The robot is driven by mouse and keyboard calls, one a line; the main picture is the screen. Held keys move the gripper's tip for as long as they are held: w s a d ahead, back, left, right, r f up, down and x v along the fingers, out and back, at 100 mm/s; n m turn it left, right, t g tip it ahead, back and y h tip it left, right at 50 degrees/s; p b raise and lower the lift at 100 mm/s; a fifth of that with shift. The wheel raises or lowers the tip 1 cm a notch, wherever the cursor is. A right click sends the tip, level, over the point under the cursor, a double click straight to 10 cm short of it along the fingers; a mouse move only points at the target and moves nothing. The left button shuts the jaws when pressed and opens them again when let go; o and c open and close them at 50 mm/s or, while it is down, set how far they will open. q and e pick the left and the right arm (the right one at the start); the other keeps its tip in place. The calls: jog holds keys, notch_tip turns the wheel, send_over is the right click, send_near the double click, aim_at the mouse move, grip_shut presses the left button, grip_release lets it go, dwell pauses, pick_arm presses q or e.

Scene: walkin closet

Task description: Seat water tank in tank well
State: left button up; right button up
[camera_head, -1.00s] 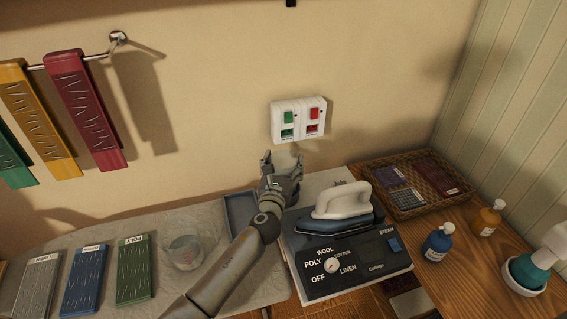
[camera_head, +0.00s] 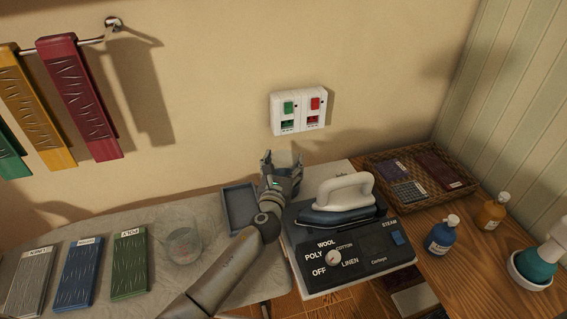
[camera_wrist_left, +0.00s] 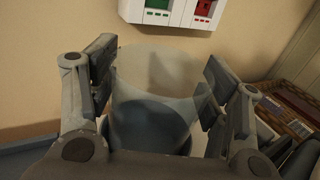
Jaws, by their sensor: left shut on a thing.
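My left gripper (camera_head: 281,163) is shut on a clear, see-through water tank (camera_wrist_left: 155,85). In the left wrist view the tank stands roughly upright between the two fingers. In the head view the gripper and arm hide most of it, behind and left of the white iron. A dark rounded shape shows through the tank's lower part; I cannot tell whether it is the tank well. The steam station (camera_head: 345,258) has a dial panel and the iron on top. I cannot make out the well clearly in the head view. My right gripper is not in view.
The iron (camera_head: 340,200) stands close right of my gripper. A grey tray (camera_head: 238,208) lies to its left, and a clear cup (camera_head: 183,247) sits on the pale board. A wicker basket (camera_head: 425,207) and bottles (camera_head: 441,234) are at right. A switch box (camera_head: 298,109) is on the wall.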

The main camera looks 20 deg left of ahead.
aim_at(281, 173)
pick_arm(q)
jog(key=shift+f, duration=0.1)
jog(key=o, duration=1.5)
jog(key=shift+o, duration=0.5)
jog(key=shift+s, duration=0.15)
jog(key=shift+s+d+p, duration=0.2)
jog(key=shift+s+p, duration=0.2)
jog(key=shift+s, duration=1)
jog(key=shift+s+d+p, duration=0.15)
jog(key=shift+s+p, duration=0.2)
jog(key=shift+s, duration=1)
jog(key=s, duration=0.6)
jog(key=shift+d+p, duration=0.35)
jog(key=shift+p, duration=0.05)
jog(key=shift+s, duration=0.1)
